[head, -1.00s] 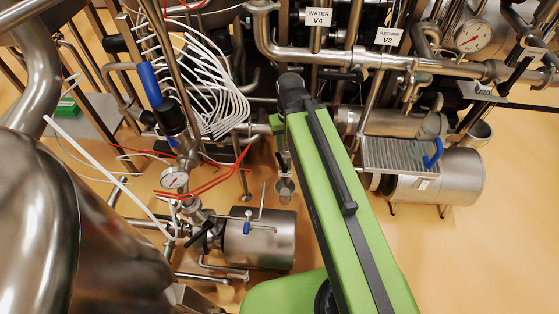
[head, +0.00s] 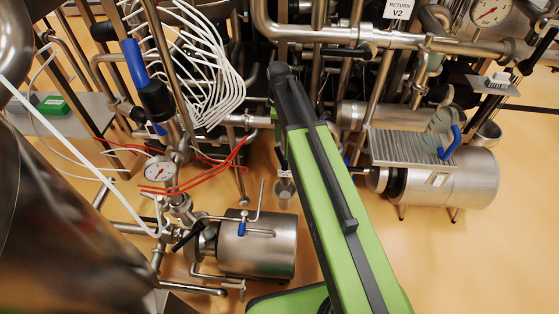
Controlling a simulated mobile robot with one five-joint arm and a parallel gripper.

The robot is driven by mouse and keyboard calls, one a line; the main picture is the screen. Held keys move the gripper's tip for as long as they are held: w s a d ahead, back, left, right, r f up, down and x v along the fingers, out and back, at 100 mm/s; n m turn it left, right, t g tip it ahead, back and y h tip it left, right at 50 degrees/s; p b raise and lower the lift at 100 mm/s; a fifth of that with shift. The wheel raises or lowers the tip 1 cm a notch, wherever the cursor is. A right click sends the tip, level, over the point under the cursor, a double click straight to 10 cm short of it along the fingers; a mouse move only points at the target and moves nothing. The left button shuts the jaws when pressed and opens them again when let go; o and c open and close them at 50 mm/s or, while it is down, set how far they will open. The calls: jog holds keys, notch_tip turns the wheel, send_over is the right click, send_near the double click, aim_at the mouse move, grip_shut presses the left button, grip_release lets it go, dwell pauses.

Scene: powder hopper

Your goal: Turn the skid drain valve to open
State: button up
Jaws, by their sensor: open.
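No label marks the skid drain valve, so I cannot tell which fitting it is. A small valve with a blue handle (head: 242,228) sits by thin pipes in front of the lower steel motor housing (head: 268,250). A black lever (head: 186,236) is on the pipework just left of that housing. A larger blue handle (head: 133,65) stands at upper left, and a blue curved handle (head: 450,143) is at right. My green arm reaches up the middle of the view. My gripper does not show clearly; its end is hidden behind or below the arm.
A large steel vessel (head: 75,225) fills the lower left. White hoses (head: 195,70), red cables and a gauge (head: 158,169) crowd the left. Orange floor (head: 480,265) is clear at lower right.

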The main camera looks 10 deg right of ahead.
aim_at(279, 158)
notch_tip(279, 158, down, 16)
jog(key=b, duration=1.5)
jog(key=shift+f, duration=0.1)
grip_shut()
jog(key=shift+s, duration=0.1)
